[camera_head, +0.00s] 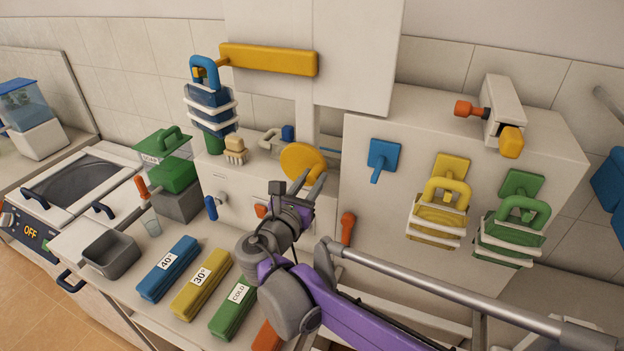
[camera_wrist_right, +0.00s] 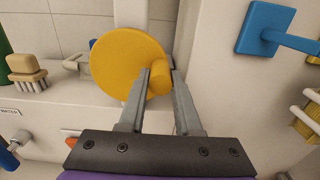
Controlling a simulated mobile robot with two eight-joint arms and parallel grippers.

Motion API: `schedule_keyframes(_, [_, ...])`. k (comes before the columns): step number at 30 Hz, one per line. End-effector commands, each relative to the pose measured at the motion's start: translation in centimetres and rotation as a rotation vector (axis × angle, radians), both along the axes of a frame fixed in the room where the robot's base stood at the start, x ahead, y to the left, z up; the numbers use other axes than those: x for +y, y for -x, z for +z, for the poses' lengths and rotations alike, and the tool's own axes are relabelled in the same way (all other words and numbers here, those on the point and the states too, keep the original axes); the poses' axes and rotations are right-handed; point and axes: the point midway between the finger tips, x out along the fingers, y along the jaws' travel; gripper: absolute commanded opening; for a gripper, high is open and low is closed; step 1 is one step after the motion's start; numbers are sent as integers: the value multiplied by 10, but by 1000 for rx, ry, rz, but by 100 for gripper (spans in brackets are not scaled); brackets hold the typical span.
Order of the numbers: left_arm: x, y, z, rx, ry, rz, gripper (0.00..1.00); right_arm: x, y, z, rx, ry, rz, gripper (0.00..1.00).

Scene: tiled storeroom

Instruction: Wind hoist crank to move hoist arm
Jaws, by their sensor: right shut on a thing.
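The hoist crank (camera_head: 299,158) is a yellow disc on the front of the white hoist post. In the right wrist view the crank disc (camera_wrist_right: 118,62) has a short yellow knob (camera_wrist_right: 159,78) at its right side. My right gripper (camera_wrist_right: 160,76) has one finger on each side of this knob and is shut on it. In the head view my right gripper (camera_head: 314,181) reaches the crank from below right. The hoist arm (camera_head: 268,59) is a yellow bar pointing left, with a blue hook (camera_head: 204,69) and a blue basket (camera_head: 209,99) hanging at its end. My left gripper is not in view.
A green bottle, a brush (camera_head: 235,150) and a white cabinet stand near the crank. Blue, yellow and green blocks (camera_head: 233,305) lie on the counter below. A blue wall hook (camera_head: 383,158), yellow basket (camera_head: 436,222) and green basket (camera_head: 508,238) are to the right.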

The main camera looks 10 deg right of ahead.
Motion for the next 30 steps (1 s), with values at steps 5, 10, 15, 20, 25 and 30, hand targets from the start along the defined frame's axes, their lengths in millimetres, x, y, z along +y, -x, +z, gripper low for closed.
schedule_keyframes(5, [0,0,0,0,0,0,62,0,0,0,-3,-5,-1,0])
schedule_keyframes(10, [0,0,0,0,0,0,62,-1,0,-1,-9,-13,-1,0])
schedule_keyframes(15, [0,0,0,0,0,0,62,-1,0,-2,-25,-37,-1,0])
schedule_keyframes(20, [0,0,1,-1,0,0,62,-1,1,-6,-60,-90,-2,0])
schedule_keyframes(25, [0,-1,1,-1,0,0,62,-1,0,-11,-127,-189,-2,0])
schedule_keyframes(30, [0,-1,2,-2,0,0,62,0,0,-17,-199,-298,-2,0])
